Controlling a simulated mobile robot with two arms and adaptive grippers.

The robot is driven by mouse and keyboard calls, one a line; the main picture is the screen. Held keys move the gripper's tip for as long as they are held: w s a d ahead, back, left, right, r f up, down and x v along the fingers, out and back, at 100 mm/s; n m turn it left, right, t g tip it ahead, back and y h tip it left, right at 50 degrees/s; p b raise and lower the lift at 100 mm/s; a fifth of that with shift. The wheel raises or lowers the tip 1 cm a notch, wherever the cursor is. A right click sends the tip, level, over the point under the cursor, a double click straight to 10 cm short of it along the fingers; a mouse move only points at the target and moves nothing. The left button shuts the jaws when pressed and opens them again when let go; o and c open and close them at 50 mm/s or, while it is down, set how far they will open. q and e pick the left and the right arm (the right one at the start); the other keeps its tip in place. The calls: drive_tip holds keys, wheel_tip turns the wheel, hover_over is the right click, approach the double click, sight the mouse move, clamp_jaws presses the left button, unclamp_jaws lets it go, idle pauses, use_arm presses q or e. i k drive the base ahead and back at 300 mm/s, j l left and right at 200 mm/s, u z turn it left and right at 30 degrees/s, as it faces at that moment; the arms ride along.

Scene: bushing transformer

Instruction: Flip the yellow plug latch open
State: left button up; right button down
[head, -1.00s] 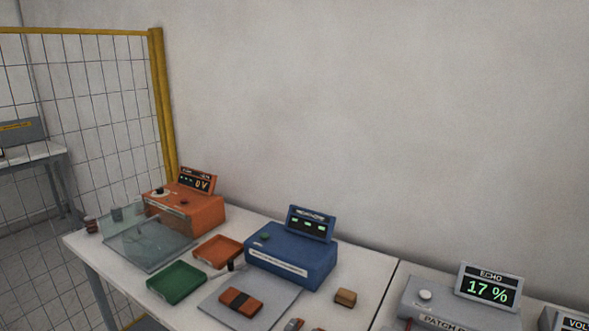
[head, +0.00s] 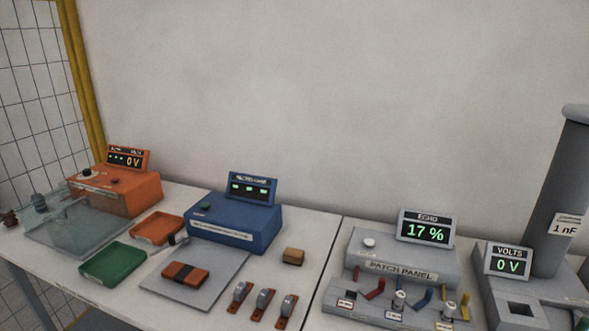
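The patch panel (head: 403,268) is a grey box at the lower right in the head view, with a sloped front strip. A small yellow part (head: 465,305) stands at the right end of that strip, beside a silver plug (head: 448,309). A blue part (head: 422,299) stands beside another silver plug (head: 399,300), and a red part (head: 376,288) lies further left. The yellow part is small, so I cannot tell its exact latch position. Neither of my grippers is in view.
An echo display (head: 427,229) reads 17 %. A volts display (head: 507,262) reads 0 V beside a tall grey column (head: 556,200). Left are a blue box (head: 233,226), an orange box (head: 125,190), a green tray (head: 113,262) and several copper-coloured clips (head: 263,303).

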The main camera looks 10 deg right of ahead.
sight(466, 296)
drive_tip(key=z, duration=1.55)
